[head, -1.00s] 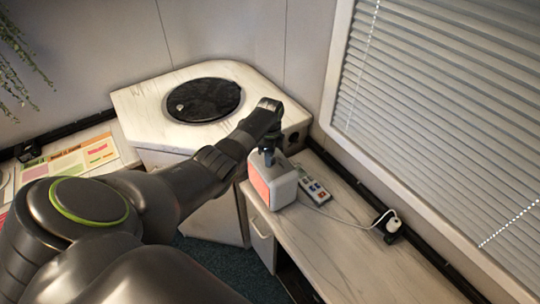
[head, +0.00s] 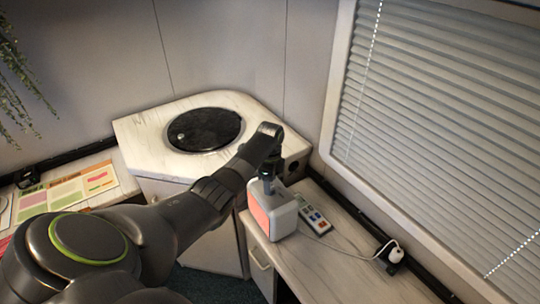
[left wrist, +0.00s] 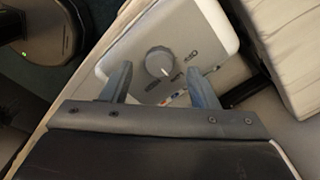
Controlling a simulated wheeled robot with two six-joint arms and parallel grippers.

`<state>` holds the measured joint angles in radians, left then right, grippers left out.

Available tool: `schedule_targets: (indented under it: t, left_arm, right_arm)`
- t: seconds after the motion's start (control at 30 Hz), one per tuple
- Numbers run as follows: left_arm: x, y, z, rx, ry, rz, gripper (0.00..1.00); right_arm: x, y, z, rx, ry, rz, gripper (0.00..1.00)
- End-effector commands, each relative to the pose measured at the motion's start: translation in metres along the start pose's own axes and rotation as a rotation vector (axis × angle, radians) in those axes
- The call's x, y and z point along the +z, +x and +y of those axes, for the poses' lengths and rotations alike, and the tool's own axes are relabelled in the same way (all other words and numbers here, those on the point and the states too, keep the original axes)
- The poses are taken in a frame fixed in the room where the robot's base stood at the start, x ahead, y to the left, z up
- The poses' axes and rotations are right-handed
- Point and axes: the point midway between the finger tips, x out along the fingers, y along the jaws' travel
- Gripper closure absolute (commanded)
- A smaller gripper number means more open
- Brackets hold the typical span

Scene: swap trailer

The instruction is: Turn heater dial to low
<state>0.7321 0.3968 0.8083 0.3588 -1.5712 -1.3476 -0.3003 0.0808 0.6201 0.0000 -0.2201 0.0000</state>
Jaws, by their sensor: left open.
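The heater (head: 281,215) is a small white box with a glowing orange-red front, standing on the side counter in the head view. In the left wrist view the heater top (left wrist: 205,25) shows a round grey dial (left wrist: 159,62) with a light pointer mark and small printing around it. My left gripper (head: 268,186) points down just above the heater. In the left wrist view the left gripper (left wrist: 158,85) is open, its two fingers apart on either side of the dial's near side, and I see no contact with the dial. My right gripper is not in view.
A remote with coloured buttons (head: 315,220) lies beside the heater. A white cord runs to a plug in a black socket (head: 391,255) at the wall. The corner cabinet (head: 150,140) with a round black lid stands behind. Window blinds (head: 440,120) are at right.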

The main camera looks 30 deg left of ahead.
Motion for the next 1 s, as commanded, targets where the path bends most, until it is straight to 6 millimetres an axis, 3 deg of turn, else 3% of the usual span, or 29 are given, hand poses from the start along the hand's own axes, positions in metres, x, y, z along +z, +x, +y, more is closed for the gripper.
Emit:
schedule_targets:
  t: [0.57,0.63,0.8,1.0]
  left_arm:
    - [0.000,-0.121,-0.001,-0.005,0.001,-0.001,0.46]
    - [0.000,-0.136,0.000,-0.002,0.000,-0.001,0.46]
    - [0.000,-0.150,0.000,-0.001,0.000,-0.001,0.46]
    - [0.000,-0.152,0.000,0.000,0.000,-0.001,0.46]
  right_arm:
    - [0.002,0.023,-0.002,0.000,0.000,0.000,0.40]
    - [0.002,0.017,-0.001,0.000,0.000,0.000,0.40]
    - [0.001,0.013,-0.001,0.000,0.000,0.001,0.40]
    - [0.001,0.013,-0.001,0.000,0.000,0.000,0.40]
